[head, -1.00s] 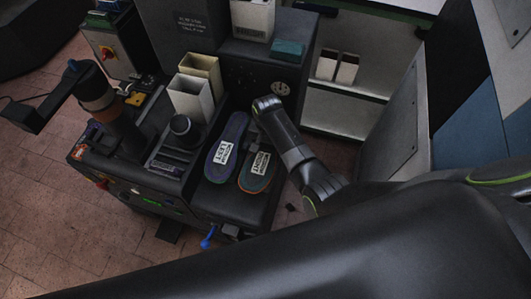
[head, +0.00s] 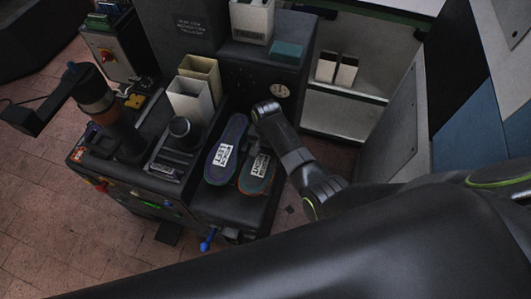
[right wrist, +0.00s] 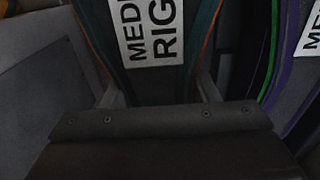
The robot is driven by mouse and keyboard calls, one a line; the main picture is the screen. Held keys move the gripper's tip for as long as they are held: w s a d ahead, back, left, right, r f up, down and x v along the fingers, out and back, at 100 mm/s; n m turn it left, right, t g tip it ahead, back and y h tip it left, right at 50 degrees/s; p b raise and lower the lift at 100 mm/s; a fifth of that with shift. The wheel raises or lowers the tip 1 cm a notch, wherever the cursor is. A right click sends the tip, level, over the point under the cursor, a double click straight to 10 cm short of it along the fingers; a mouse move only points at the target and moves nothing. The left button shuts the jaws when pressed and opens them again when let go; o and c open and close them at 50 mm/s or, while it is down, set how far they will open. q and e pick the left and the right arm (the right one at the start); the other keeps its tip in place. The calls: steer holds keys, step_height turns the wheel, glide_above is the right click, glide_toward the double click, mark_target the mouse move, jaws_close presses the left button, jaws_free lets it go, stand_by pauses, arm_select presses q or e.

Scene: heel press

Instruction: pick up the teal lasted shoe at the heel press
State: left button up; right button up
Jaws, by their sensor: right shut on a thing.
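The teal lasted shoe (head: 257,184) lies sole up on the dark shelf of the press, its white label facing up. It has teal and orange edges. In the right wrist view the shoe (right wrist: 205,32) fills the top middle, its label reading "MEDI… RIG…". My right gripper (right wrist: 159,92) is shut on it, one finger at each side. In the head view my right gripper (head: 257,138) is over the shoe's far end, its fingers mostly hidden. I cannot tell whether the shoe is clear of the shelf. My left gripper is not in view.
A purple lasted shoe (head: 226,143) labelled left lies close beside the teal one, on its left. Cream and white bins (head: 189,98) and a dark round knob (head: 182,130) stand further left. A dark cabinet with a teal block (head: 287,50) rises behind.

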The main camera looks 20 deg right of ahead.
steer(key=shift+r, duration=0.15)
step_height(320, 180, up, 10)
steer(key=shift+f+p, duration=0.1)
steer(key=shift+p, duration=0.4)
steer(key=shift+r, duration=0.2)
